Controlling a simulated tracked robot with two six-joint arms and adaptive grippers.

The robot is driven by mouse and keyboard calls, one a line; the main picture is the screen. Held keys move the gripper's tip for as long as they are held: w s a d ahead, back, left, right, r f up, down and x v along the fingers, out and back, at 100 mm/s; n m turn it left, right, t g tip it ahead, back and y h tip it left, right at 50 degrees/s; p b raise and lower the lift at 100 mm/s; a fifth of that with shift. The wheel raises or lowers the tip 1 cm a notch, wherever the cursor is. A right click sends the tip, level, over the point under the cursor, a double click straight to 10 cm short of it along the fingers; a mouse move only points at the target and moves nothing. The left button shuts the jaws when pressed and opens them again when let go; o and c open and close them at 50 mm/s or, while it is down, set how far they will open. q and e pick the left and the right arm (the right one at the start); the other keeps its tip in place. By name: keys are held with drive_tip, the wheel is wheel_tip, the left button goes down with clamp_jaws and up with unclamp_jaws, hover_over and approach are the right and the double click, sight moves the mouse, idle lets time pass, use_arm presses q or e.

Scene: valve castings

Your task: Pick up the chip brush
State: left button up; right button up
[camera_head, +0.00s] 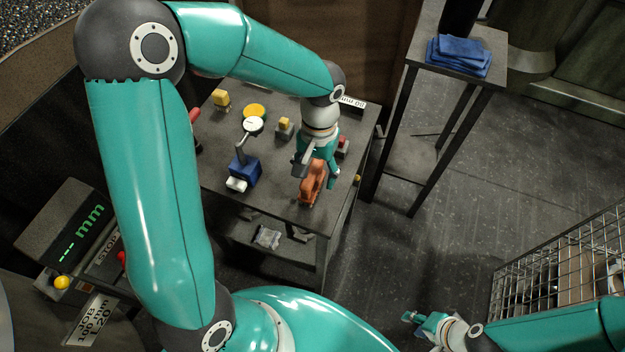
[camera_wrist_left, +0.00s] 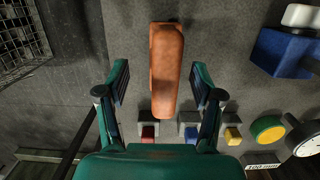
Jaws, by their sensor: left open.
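The orange-brown object (camera_head: 312,188), which looks like the chip brush, is near the front right edge of the dark table (camera_head: 280,207). In the left wrist view its long orange handle (camera_wrist_left: 165,62) runs between the two fingers. My left gripper (camera_head: 317,176) is above and around it, pointing down. In the wrist view the gripper (camera_wrist_left: 160,70) is open, with a gap on each side of the handle. No bristles can be made out. My right gripper (camera_head: 420,324) is low at the right, away from the table, too small to judge its jaws.
A blue block with a dial gauge (camera_head: 244,170), a yellow disc (camera_head: 254,110) and small coloured-top blocks (camera_head: 285,127) share the table. A side stand (camera_head: 462,69) holds blue cloths (camera_head: 458,55). A wire cage (camera_head: 560,255) stands at the right. A readout box (camera_head: 75,232) is at left.

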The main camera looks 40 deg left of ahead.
use_arm(q)
drive_tip(key=f, duration=0.4)
drive_tip(key=shift+s+a, duration=0.2)
drive_tip(key=shift+s, duration=0.1)
clamp_jaws()
drive_tip(key=shift+r, duration=0.2)
wheel_tip(320, 180, up, 20)
drive_tip(key=shift+f+p, duration=0.15)
drive_tip(key=shift+p, duration=0.2)
